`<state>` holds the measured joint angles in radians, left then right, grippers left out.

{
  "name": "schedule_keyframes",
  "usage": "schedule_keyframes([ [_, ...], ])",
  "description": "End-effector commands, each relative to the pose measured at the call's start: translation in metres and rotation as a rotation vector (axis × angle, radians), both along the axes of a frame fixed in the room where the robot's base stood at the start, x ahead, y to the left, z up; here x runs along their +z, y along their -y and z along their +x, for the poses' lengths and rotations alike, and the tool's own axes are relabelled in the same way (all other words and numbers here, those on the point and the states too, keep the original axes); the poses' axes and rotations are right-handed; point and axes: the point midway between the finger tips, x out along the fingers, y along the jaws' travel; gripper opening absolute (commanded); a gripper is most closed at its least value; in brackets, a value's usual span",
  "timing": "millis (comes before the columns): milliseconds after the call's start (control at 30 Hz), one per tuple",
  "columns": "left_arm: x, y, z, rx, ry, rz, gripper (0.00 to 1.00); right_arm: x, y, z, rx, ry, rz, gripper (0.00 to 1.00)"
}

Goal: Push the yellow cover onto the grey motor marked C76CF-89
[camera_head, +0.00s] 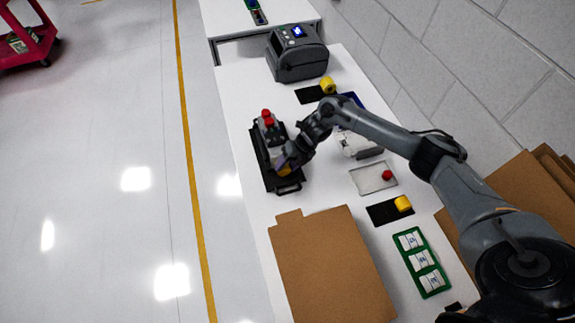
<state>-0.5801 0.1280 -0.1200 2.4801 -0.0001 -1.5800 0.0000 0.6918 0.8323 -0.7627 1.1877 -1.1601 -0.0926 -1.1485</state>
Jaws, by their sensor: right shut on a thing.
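A black tray (260,152) on the white table holds a grey motor (269,131) with a red cover (267,117) at its far end. My right gripper (285,160) reaches over the tray's near half from the right. It is shut on a yellow cover (286,170), of which only a little shows at the fingers. A grey shape beside the fingers is mostly hidden, so I cannot tell if the cover touches a motor. The marking C76CF-89 is too small to read. My left gripper is not in view.
Other yellow covers sit on black mats at the back (328,84) and front right (403,203). A shallow tray (364,183) holds a red cover (387,174). A grey printer (297,55), cardboard (332,270) and a green label tray (433,284) take up more of the table.

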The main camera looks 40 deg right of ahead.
Motion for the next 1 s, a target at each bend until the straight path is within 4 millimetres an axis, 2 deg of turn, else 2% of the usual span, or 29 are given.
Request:
schedule_keyframes([
  [67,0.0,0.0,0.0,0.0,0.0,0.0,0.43,0.0,0.001,0.001,-0.002,0.002,-0.001,0.22],
  [100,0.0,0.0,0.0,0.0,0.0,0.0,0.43,0.0,0.001,0.001,-0.003,0.003,-0.001,0.52],
  [267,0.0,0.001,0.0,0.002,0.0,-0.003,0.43,0.0,0.001,0.001,-0.002,0.002,-0.001,0.77],
  [300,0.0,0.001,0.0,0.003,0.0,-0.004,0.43,0.0,0.001,0.001,-0.002,0.002,-0.001,0.79],
  [667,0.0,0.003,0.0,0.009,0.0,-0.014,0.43,0.004,0.003,0.0,-0.002,0.002,-0.002,0.79],
  [867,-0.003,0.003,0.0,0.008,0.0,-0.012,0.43,0.024,0.014,-0.005,-0.002,0.004,-0.004,0.79],
  [1000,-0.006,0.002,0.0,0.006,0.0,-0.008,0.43,0.045,0.024,-0.011,-0.002,0.005,-0.003,0.79],
])
